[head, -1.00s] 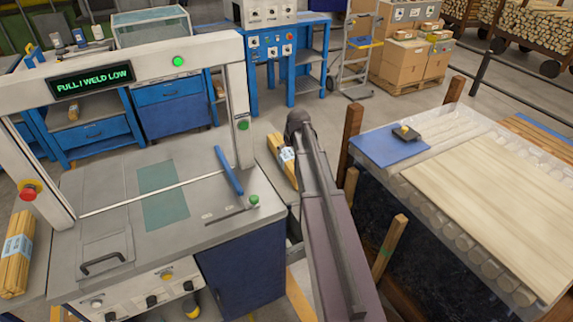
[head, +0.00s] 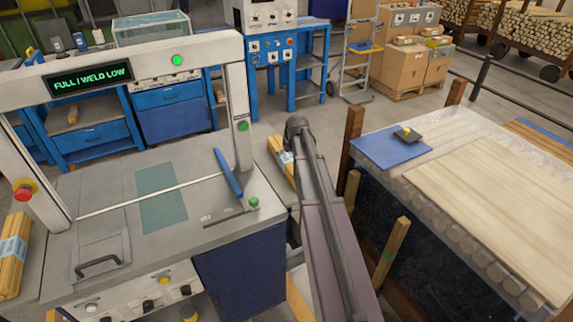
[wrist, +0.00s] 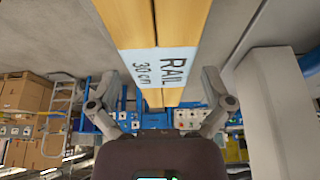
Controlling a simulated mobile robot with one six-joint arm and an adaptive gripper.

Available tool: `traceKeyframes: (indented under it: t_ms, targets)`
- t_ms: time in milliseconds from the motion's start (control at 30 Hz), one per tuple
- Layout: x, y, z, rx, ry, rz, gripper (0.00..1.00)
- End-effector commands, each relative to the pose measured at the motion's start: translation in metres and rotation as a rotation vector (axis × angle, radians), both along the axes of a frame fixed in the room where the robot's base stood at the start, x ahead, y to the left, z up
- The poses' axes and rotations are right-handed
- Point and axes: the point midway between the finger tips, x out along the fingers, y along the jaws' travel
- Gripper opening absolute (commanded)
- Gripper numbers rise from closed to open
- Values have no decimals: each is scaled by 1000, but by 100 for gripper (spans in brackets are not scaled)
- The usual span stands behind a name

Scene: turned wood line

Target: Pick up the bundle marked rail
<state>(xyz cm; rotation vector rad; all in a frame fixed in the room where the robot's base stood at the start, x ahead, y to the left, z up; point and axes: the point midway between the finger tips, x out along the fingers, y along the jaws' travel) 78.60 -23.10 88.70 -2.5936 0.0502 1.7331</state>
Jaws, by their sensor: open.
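The bundle marked RAIL 30 cm (wrist: 163,68) is a set of pale wood sticks with a light blue label. In the wrist view it runs down from the top edge to between my fingers. My gripper (wrist: 160,76) is open, with one finger on each side of the bundle; I cannot tell whether either touches it. In the head view a wood bundle with a pale label (head: 276,150) lies on a grey surface right of the machine, partly hidden by my arm. My gripper is hidden there.
A wrapping machine (head: 150,215) with a lit sign fills the left. Another labelled bundle (head: 14,255) lies at the far left; its label is unreadable. A wrapped stack of boards (head: 490,185) and wooden posts (head: 352,140) stand close right of my arm.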

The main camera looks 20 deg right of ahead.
Motion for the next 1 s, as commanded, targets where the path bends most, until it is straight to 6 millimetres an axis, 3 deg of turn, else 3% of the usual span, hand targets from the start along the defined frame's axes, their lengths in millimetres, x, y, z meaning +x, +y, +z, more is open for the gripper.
traceKeyframes:
  t_ms: [400, 1000]
  targets:
    - [15, -1, -33, 0, 0, 0, 100]
    - [16, -1, -35, 0, 0, 0, 100]
